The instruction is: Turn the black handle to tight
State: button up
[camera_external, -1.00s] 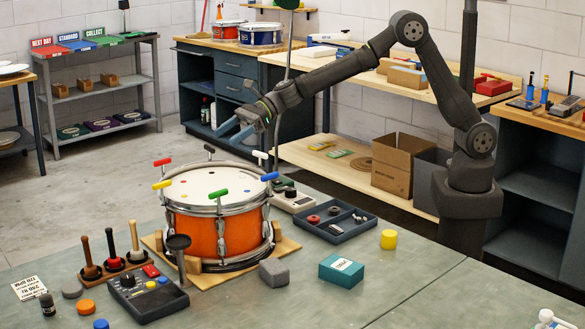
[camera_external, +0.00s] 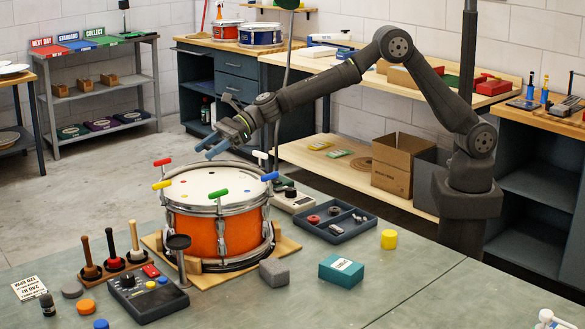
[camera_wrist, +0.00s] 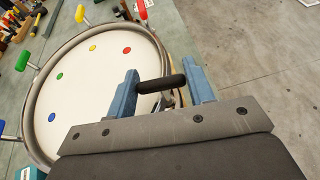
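The drum (camera_external: 216,225) has an orange shell and a white head. It stands on a wooden base on the bench. T-shaped handles in several colours stand around its rim. The black handle (camera_wrist: 162,84) is at the rim in the wrist view. In the wrist view my gripper (camera_wrist: 161,76) is open, with one blue finger beyond each end of the black handle's bar. Whether a finger touches it I cannot tell.
A white handle (camera_external: 260,156) and a red handle (camera_external: 162,162) stand on the rim nearest my gripper. A dark tray (camera_external: 338,228) and a grey control box (camera_external: 148,293) are on the bench near the drum.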

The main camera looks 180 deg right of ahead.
jog(key=c, duration=0.4)
jog(key=shift+c, duration=0.2)
jog(key=shift+o, duration=0.2)
